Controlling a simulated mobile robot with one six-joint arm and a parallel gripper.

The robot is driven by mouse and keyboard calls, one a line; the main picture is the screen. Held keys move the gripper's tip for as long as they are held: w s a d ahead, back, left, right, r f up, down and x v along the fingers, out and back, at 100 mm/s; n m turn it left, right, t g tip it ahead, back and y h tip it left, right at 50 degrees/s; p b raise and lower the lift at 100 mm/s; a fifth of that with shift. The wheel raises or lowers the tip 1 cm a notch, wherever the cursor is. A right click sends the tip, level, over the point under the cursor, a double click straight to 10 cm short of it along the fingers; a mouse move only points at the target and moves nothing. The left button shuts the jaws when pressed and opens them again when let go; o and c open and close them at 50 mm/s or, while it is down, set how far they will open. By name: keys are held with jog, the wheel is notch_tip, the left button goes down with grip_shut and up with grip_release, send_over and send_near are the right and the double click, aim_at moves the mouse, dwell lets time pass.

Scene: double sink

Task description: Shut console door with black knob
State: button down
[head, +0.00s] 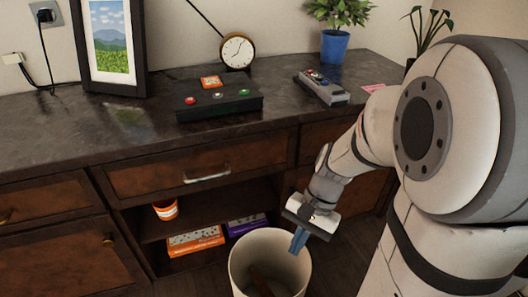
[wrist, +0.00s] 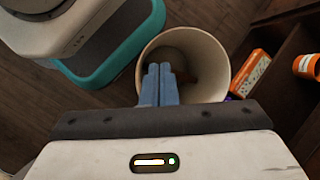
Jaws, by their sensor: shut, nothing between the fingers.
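The dark wood console (head: 70,240) fills the head view. A lower-left console door (head: 62,265) looks closed and has a small brass-coloured knob (head: 108,240). I see no black knob in either view; my arm covers part of the console's right side, so a door there is partly hidden. My gripper (head: 298,241) points down in front of the console, its blue fingers shut and empty over the rim of a white bin. The closed fingers also show in the wrist view (wrist: 159,72).
The white bin (head: 240,268) stands on the floor before the open shelves and holds something brown. The shelves hold an orange cup (head: 165,211), an orange box (head: 195,241) and a purple box (head: 246,225). A black button box (head: 220,103) sits on top.

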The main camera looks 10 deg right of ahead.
jog(key=w+d+f+m+t+y+p, duration=0.3)
jog(key=w+f+m+t+y, duration=0.5)
jog(key=m, duration=1.3)
jog(key=w+d+f+m+t+y, duration=0.3)
jog(key=d+f+m+t, duration=0.1)
jog(key=f+m, duration=0.4)
jog(key=m+t+h+b, duration=0.4)
jog(key=m+t+h, duration=0.2)
jog(key=m, duration=0.5)
send_near(282, 210)
jog(key=w+a, duration=0.2)
jog(key=w+a+r, duration=0.1)
jog(key=w+a, duration=0.1)
jog(key=w+a+r, duration=0.1)
jog(key=w, duration=0.1)
jog(key=shift+w+a+r, duration=0.25)
jog(key=shift+w+a, duration=0.05)
jog(key=shift+a, duration=0.1)
jog(key=shift+d, duration=0.15)
jog(key=shift+w+d+p, duration=0.15)
jog(key=shift+w+d, duration=0.05)
jog(key=shift+d, duration=0.7)
jog(key=shift+w+d+p, duration=0.15)
jog(key=shift+d+p, duration=0.05)
jog(key=shift+d, duration=0.7)
jog(key=shift+w+d+p, duration=0.15)
jog(key=shift+w+d, duration=0.05)
jog(key=shift+d, duration=0.7)
